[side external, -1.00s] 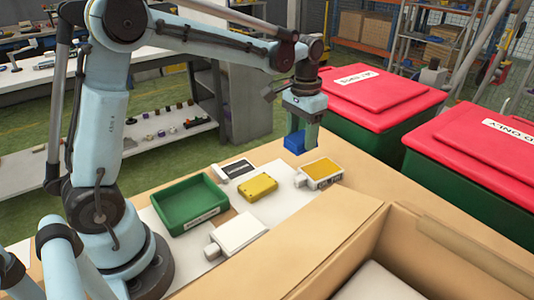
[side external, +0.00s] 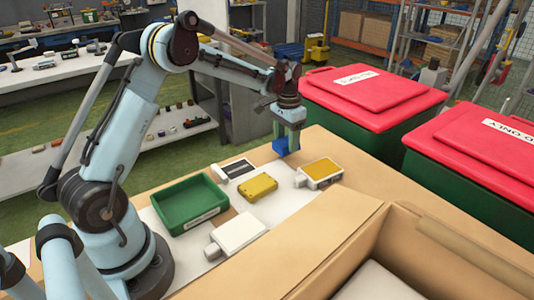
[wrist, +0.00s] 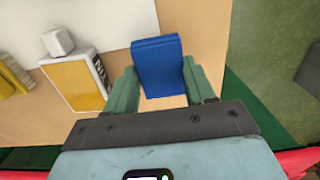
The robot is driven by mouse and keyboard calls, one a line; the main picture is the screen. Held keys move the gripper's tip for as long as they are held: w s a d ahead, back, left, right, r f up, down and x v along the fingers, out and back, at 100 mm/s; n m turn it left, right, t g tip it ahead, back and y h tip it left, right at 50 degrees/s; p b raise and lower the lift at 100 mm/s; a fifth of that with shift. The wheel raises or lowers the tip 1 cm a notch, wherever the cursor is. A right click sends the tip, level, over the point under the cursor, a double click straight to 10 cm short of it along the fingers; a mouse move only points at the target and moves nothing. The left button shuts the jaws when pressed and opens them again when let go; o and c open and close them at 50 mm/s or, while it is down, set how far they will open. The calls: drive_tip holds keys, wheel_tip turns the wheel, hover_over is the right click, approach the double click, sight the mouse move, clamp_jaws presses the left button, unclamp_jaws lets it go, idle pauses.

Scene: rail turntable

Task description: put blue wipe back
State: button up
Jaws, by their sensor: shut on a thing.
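The blue wipe (side external: 280,146) is a small flat block in my gripper (side external: 289,140), held between its green fingers above the back of the tan bench. In the wrist view the blue wipe (wrist: 158,62) stands between the two fingers of my gripper (wrist: 160,78), over bare tan bench beside the white mat. The gripper is shut on it. The gap under the wipe is hard to judge. A yellow block (side external: 258,186) lies on the white mat (side external: 287,203). An open green tray (side external: 176,220) stands left of it and looks empty.
A white case with a yellow face (side external: 321,172) lies right of the mat's middle; it also shows in the wrist view (wrist: 76,84). A black-and-white case (side external: 237,168) and a plain white case (side external: 240,232) lie nearby. Red-lidded green bins (side external: 365,97) stand behind the bench.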

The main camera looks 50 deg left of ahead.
drive_tip(key=shift+f, duration=1.35)
drive_tip(key=shift+f, duration=0.1)
drive_tip(key=o, duration=1)
